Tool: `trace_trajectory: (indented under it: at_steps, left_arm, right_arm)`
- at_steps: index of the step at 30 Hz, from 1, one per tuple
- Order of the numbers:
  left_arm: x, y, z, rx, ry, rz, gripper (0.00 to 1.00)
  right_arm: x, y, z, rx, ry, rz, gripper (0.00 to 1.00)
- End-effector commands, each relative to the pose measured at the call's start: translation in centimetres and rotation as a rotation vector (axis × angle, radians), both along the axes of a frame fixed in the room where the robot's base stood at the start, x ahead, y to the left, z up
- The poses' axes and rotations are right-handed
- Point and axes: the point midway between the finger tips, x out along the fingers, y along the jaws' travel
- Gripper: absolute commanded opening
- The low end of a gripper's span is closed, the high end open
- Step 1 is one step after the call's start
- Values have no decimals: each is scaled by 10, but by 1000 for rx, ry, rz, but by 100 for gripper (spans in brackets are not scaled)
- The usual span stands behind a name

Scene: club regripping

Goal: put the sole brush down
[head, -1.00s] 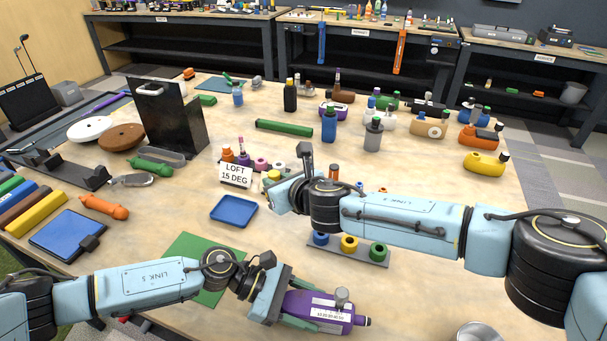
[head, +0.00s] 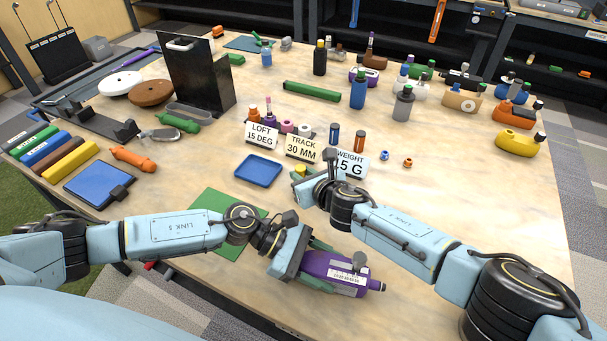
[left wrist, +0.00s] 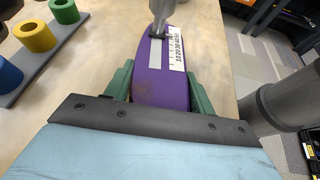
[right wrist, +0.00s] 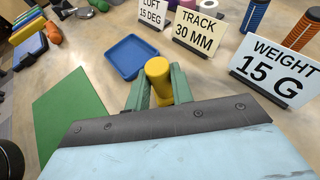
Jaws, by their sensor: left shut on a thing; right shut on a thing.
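My left gripper (head: 318,268) is shut on a purple body (head: 340,275) with a white numbered scale and a grey knob, over the near table edge. In the left wrist view the purple body (left wrist: 160,85) sits between green fingers. My right gripper (head: 308,182) is shut on a yellow cylinder (head: 299,171), mostly hidden in the head view. In the right wrist view the yellow cylinder (right wrist: 158,78) stands between the fingers, near the blue tray (right wrist: 132,56). I cannot tell which held thing is the sole brush, or whether the cylinder touches the table.
A green mat (head: 226,243) lies at the near edge, left of my right gripper. The blue tray (head: 258,171) is empty. Signs for loft (head: 261,136), track (head: 303,148) and weight (head: 352,163) stand behind. The right tabletop has clear room.

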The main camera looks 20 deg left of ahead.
Motion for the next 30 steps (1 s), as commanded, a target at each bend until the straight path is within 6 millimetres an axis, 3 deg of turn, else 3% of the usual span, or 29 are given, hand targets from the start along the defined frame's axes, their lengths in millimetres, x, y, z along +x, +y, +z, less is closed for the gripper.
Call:
trace_trajectory:
  at_steps: [8, 9, 13, 30]
  left_arm:
    - [0, 0, 0, 0, 0, 0, 49]
    - [0, 0, 0, 0, 0, 0, 49]
    - [0, 0, 0, 0, 0, 0, 49]
    - [0, 0, 0, 0, 0, 0, 49]
  right_arm:
    - [0, 0, -4, 1, 2, -2, 0]
    - [1, 0, -3, 2, 1, -2, 28]
    - [1, 0, -3, 0, 0, -1, 45]
    - [-4, -9, 5, 0, -2, -1, 45]
